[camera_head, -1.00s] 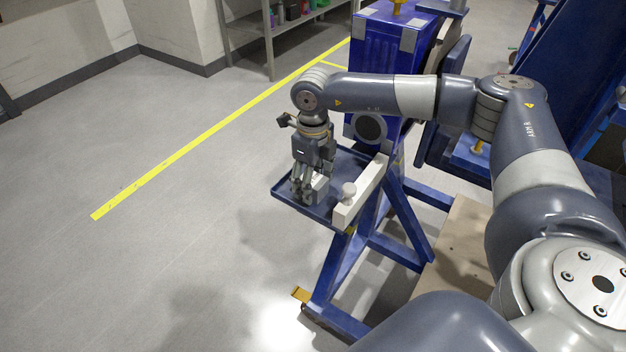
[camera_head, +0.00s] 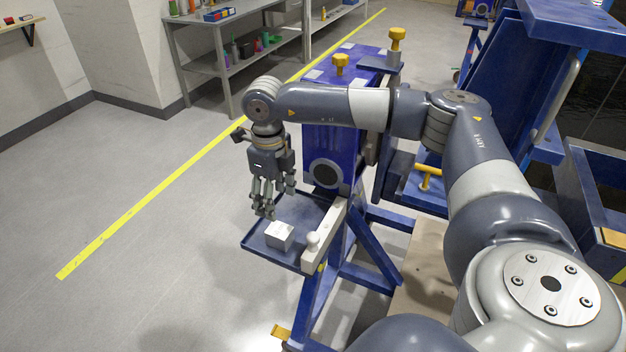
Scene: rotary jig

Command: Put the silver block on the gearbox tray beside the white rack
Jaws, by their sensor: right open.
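The silver block (camera_head: 279,236) sits on the dark blue gearbox tray (camera_head: 259,243). It lies just left of the white rack (camera_head: 325,232), with a small gap between them. The rack is a long pale bar on the tray's right side, with a round white knob on it. My right gripper (camera_head: 268,212) is open and empty, pointing down above the tray, a little above and behind the block. My left gripper is not in view.
The blue gearbox housing (camera_head: 325,150) stands behind the tray on a blue frame (camera_head: 312,300). Grey shelves (camera_head: 215,50) with bottles and boxes stand at the back. A yellow floor line (camera_head: 150,198) runs at left, with clear floor around it.

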